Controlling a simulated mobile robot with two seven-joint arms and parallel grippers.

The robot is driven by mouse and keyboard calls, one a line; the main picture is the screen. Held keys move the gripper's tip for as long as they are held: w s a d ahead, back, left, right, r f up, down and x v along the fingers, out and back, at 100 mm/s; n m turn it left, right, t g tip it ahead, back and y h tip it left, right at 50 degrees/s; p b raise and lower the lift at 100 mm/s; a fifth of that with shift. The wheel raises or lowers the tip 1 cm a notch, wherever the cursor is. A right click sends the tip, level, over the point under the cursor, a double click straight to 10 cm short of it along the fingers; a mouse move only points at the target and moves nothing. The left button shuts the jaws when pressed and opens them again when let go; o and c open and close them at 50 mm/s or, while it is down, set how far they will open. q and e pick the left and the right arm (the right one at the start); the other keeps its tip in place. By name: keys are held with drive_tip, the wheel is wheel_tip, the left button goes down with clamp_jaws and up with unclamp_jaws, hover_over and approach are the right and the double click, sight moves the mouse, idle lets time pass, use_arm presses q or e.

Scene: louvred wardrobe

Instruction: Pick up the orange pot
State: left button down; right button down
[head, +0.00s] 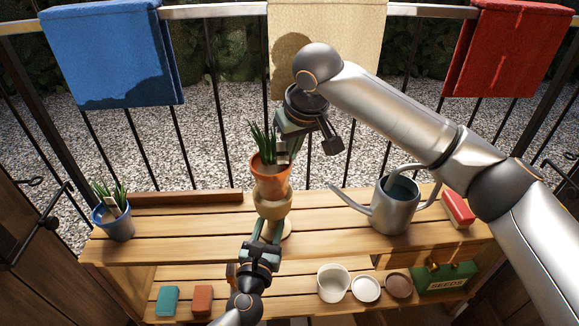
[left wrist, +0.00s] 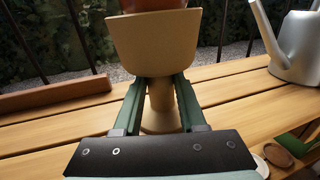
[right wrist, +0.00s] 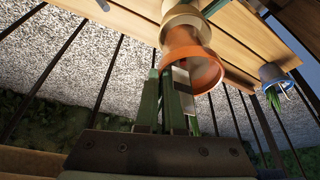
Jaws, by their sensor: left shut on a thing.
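The orange pot (head: 271,178), with a green spiky plant and a pale tag (head: 282,158), sits upright on the tan cup-topped stand (head: 273,208) on the upper shelf. My left gripper (head: 268,228) is shut on the stand's narrow stem (left wrist: 160,97), below its cup. My right gripper (head: 287,148) reaches down from behind to the pot's rim, among the leaves. In the right wrist view its fingers (right wrist: 168,85) are at the orange rim (right wrist: 205,72), close together. I cannot tell whether they grip anything.
A grey watering can (head: 396,205) stands to the right and a blue potted plant (head: 115,222) to the left. A wooden ledge (head: 185,197) lies along the back, before the railing. The lower shelf holds small boxes, dishes and a green seed box (head: 442,278).

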wheel_tip(320, 180, up, 3)
drive_tip(key=shift+f, duration=0.1)
drive_tip(key=s+d, duration=0.3)
drive_tip(key=s, duration=0.5)
drive_tip(key=s+d, duration=0.4)
drive_tip(key=s, duration=0.4)
drive_tip(key=shift+s+f, duration=0.25)
drive_tip(key=shift+s, duration=0.05)
use_arm(q)
drive_tip(key=shift+c, duration=2)
unclamp_jaws()
drive_tip(key=p+v, duration=0.2)
drive_tip(key=v, duration=1.1)
drive_tip(key=s+a+r+n+t+h, duration=0.1)
drive_tip(key=s+a+r+n+h, duration=0.1)
drive_tip(key=r+n, duration=0.6)
drive_tip(key=s+a+r+n+t+h, duration=0.1)
drive_tip(key=s+a+r+n+h, duration=0.1)
drive_tip(key=r+n, duration=0.5)
drive_tip(key=s+a+r+n+h, duration=0.1)
drive_tip(key=s+r+n+h, duration=0.3)
drive_tip(key=r+n, duration=0.4)
wheel_tip(320, 180, up, 2)
drive_tip(key=shift+a+r+n+t+h, duration=0.1)
drive_tip(key=shift+a+n+t+h, duration=0.25)
drive_tip(key=shift+h, duration=0.45)
use_arm(e)
drive_tip(key=shift+v, duration=0.75)
